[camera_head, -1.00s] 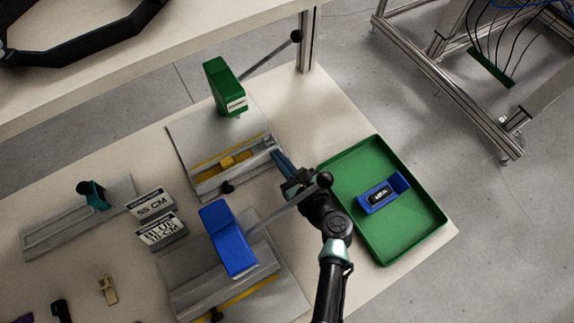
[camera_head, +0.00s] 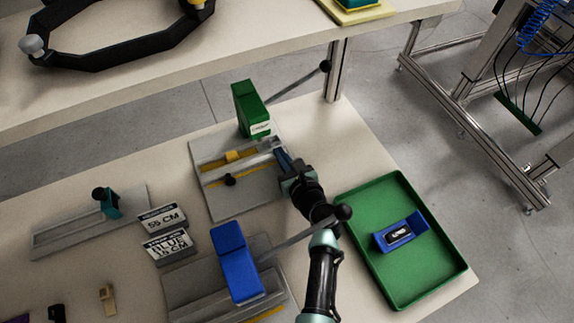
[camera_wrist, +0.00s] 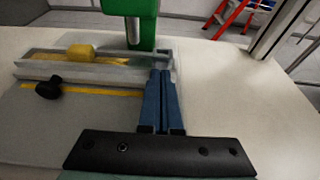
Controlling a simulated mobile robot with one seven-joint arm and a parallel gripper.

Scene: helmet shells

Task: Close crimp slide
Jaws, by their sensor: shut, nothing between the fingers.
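The grey crimp slide (camera_head: 262,152) lies on the plate of the green press station, close in front of the green press (camera_head: 252,108). It carries a yellow block (camera_head: 234,155) and a black knob (camera_head: 230,180). In the wrist view the slide (camera_wrist: 112,75) runs across the plate, with the yellow block (camera_wrist: 80,51) behind its front wall and the knob (camera_wrist: 49,88) in front. My gripper (camera_head: 283,156) is shut and empty, with its blue fingers (camera_wrist: 161,75) at the slide's right end. They appear to touch it; exact contact is unclear.
A blue press (camera_head: 238,262) with a long lever stands nearer, its black ball (camera_head: 343,212) close to my arm. A green tray (camera_head: 437,265) holding a blue part (camera_head: 400,233) lies to the right. Label signs (camera_head: 163,219) stand left. A green-press lever (camera_head: 300,85) reaches back right.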

